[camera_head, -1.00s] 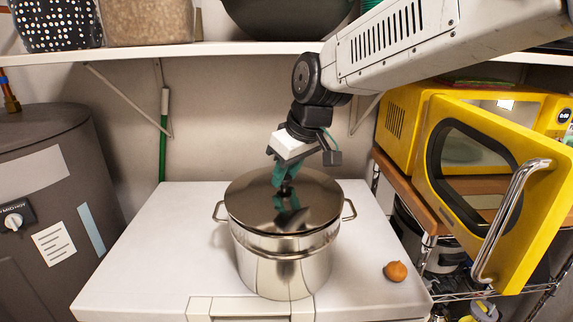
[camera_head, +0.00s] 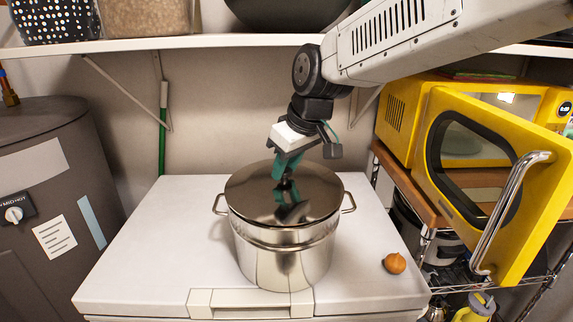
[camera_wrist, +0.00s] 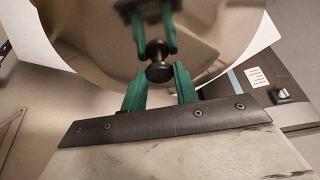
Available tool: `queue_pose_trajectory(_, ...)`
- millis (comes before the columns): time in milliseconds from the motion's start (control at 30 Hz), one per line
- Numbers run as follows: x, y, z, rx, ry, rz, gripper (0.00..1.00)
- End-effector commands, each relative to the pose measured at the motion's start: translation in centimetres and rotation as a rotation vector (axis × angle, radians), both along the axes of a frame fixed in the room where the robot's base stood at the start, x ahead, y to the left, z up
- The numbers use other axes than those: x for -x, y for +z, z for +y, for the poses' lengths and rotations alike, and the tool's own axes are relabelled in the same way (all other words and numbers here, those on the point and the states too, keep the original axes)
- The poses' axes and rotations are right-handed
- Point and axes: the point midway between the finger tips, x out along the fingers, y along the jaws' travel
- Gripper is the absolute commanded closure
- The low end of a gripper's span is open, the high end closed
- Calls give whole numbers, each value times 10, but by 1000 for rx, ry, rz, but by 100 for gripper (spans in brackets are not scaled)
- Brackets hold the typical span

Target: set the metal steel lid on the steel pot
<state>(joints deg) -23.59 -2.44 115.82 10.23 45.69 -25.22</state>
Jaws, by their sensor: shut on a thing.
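The steel lid (camera_head: 255,198) is a shiny round disc with a dark knob, over the mouth of the steel pot (camera_head: 285,265). The pot stands upright on the white appliance top, a loop handle on each side. The lid looks level and nearly centred; I cannot tell whether its rim touches the pot all round. My gripper (camera_head: 284,183), with green fingers, comes from above and is shut on the lid's knob. In the wrist view the knob (camera_wrist: 158,70) sits between the fingers, with the lid (camera_wrist: 95,42) behind. The pot's inside is hidden.
A brown onion-like item (camera_head: 394,263) lies right of the pot on the white top (camera_head: 140,255). The yellow microwave's open door (camera_head: 480,190) juts out at right. A shelf (camera_head: 200,49) runs above, and a grey tank (camera_head: 50,150) stands at left.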

Motion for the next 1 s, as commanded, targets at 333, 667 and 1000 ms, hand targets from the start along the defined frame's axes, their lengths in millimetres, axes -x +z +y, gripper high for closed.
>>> queue_pose_trajectory(333, 0, 0, 0, -1, 0, -1, 100)
queue_pose_trajectory(667, 0, -6, 0, -1, 0, -1, 100)
queue_pose_trajectory(1000, 0, -11, 0, 0, 1, -1, 62)
